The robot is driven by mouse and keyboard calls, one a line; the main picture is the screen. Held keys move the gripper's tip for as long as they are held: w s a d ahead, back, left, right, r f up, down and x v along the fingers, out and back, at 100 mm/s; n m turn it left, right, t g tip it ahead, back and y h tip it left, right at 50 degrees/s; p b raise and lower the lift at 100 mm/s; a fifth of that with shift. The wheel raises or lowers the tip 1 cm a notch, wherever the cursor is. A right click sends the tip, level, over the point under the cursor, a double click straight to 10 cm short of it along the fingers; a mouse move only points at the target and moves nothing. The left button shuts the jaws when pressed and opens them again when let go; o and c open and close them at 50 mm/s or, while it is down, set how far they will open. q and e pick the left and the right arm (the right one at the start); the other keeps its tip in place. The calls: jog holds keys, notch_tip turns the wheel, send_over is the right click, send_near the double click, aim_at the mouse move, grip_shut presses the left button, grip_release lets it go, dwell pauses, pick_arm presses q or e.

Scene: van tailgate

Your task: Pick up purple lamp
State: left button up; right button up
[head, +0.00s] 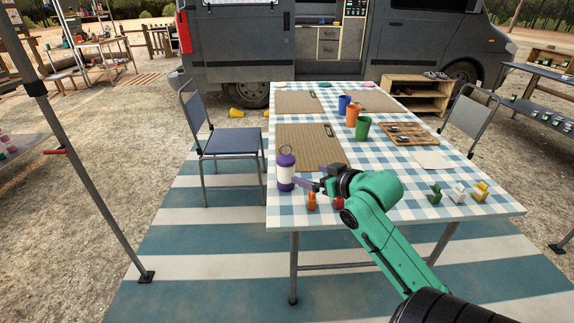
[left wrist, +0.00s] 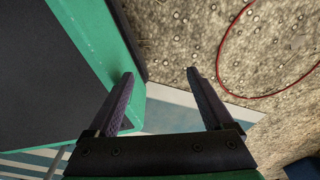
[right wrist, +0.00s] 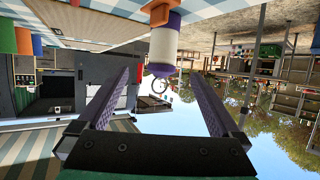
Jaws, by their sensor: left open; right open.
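The purple lamp (head: 285,170), with a white middle and a top loop, stands upright at the table's near left corner. In the right wrist view the lamp (right wrist: 165,42) appears upside down, just beyond the fingertips and in line with the gap between them. My right gripper (head: 302,184) is open and empty, close to the lamp's right side in the head view; whether a finger touches it I cannot tell. My left gripper (left wrist: 160,78) is open and empty in the left wrist view, and is not visible in the head view.
Small orange (head: 311,201) and red (head: 338,203) pieces are near my right gripper. A woven mat (head: 300,143), a green cup (head: 362,128) and a cutlery tray (head: 425,141) lie farther back on the checked table (head: 400,208). A chair (head: 230,143) stands at the left.

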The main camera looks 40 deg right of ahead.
aim_at(291, 169)
jog(key=x, duration=0.4)
jog(key=b+x, duration=0.1)
jog(key=x, duration=0.7)
jog(key=shift+w+a, duration=0.3)
jog(key=shift+w, duration=0.1)
jog(key=shift+w+f, duration=0.1)
jog(key=shift+w, duration=0.2)
jog(key=shift+s, duration=0.1)
jog(key=c, duration=0.5)
pick_arm(q)
jog(key=shift+w+a+f, duration=0.3)
jog(key=shift+w+a, duration=0.05)
jog(key=shift+w, duration=0.2)
pick_arm(e)
grip_shut()
notch_tip(291, 169, up, 9)
jog(key=shift+d+r+p, duration=0.1)
jog(key=shift+r+p, duration=0.05)
jog(key=shift+p, duration=0.55)
pick_arm(q)
jog(key=shift+s+a+r+p, duration=0.2)
jog(key=shift+s+r+p, duration=0.6)
jog(key=shift+s+r, duration=0.4)
pick_arm(e)
notch_tip(291, 169, up, 11)
